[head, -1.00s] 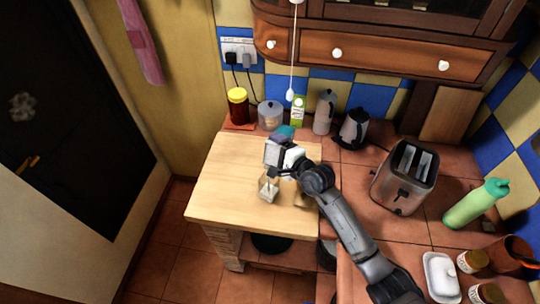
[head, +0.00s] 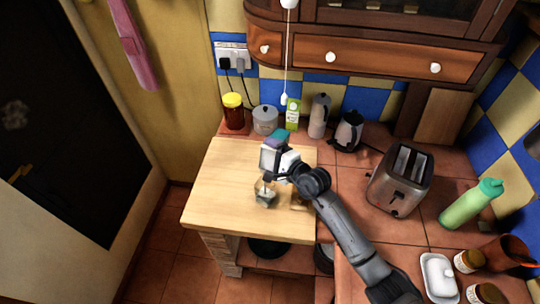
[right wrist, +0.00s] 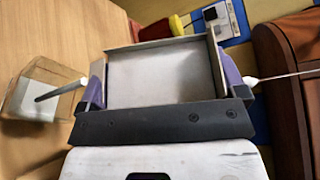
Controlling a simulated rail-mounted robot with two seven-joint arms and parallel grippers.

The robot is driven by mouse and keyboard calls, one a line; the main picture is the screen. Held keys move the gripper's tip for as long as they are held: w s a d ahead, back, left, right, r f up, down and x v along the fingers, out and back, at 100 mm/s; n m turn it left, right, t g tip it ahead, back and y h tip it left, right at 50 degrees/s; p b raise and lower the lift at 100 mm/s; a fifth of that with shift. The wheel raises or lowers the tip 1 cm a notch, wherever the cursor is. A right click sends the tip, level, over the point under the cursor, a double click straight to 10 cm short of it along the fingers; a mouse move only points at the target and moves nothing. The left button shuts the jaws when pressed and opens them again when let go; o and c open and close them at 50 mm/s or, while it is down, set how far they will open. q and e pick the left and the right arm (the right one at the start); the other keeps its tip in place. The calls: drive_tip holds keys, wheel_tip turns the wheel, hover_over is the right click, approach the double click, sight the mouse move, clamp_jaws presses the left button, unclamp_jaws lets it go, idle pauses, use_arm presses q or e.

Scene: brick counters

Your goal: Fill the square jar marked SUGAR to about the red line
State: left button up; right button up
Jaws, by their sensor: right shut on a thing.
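A square clear jar (head: 265,197) stands on the pale wooden top (head: 217,193); it also shows at the left of the right wrist view (right wrist: 38,90). A slim grey stick with a white end (right wrist: 62,90) slants from it. Something pale shows low in the jar; I cannot read a SUGAR mark or see a red line. My right gripper (head: 272,158) is shut on a pale, box-like thing (right wrist: 160,72) with thin raised walls, above and beside the jar. The purple fingers sit at its two sides. My left gripper is out of view.
Behind stand a yellow-lidded jar (head: 233,112), a grey canister (head: 265,120), a green carton (head: 292,114), a moka pot (head: 319,115) and a kettle (head: 348,131). A toaster (head: 400,178) stands right. A pull cord (head: 287,55) hangs near the gripper. The wooden top's left side is clear.

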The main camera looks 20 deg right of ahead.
idle(0.5)
drive_tip(key=shift+r, duration=0.1)
drive_tip(key=shift+s+a+n, duration=0.1)
drive_tip(key=shift+n, duration=0.2)
drive_tip(key=shift+r, duration=0.1)
idle(0.3)
idle(0.7)
